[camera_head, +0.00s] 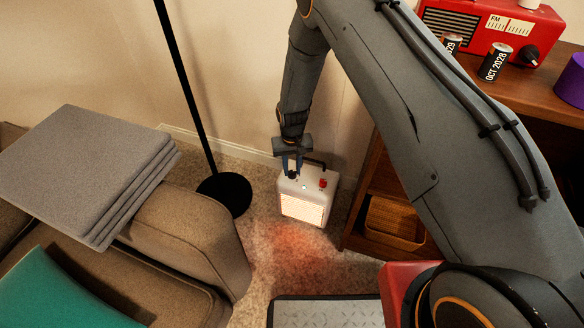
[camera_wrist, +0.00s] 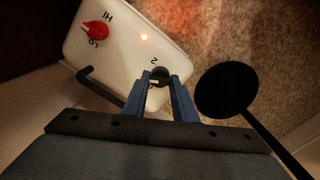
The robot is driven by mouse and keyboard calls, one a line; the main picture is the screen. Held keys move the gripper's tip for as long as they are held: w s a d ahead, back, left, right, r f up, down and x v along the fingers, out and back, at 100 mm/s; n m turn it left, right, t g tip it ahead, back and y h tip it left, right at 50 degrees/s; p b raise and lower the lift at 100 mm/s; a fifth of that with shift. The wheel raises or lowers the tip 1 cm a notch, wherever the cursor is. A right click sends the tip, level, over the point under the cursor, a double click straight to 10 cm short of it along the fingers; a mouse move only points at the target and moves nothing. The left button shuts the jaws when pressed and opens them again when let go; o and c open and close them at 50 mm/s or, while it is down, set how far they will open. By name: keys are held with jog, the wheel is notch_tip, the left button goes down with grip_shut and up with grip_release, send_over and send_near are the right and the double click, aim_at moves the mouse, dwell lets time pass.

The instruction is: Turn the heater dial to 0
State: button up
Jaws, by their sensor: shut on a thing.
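The white heater (camera_head: 305,202) stands on the carpet and its front grille glows orange. In the wrist view its top (camera_wrist: 110,45) shows a black dial (camera_wrist: 160,74), with a "2" printed beside it and another mark partly hidden by a finger. A red knob (camera_wrist: 96,31) between "HI" and "LO" sits at the other end of the top, and a small light glows orange. My gripper (camera_wrist: 163,86) reaches down from above with its blue fingers shut on the black dial. It also shows in the head view (camera_head: 292,164). The dial's exact setting cannot be told.
A black lamp base (camera_head: 224,194) with a thin pole stands left of the heater. A wooden hutch (camera_head: 370,190) with a basket (camera_head: 394,222) is close on the right. A sofa (camera_head: 190,230) stands at the left. The wall is just behind the heater.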

aim_at(292, 171)
jog(key=n, duration=0.6)
jog(key=shift+n, duration=0.3)
jog(key=n, duration=0.5)
jog(key=shift+p, duration=0.3)
jog(key=shift+n, duration=0.3)
jog(key=o, duration=1)
jog(key=shift+o, duration=0.2)
jog(key=shift+r, duration=0.15)
jog(key=shift+r+p, duration=0.75)
jog(key=shift+r, duration=3.05)
jog(key=shift+r, duration=0.1)
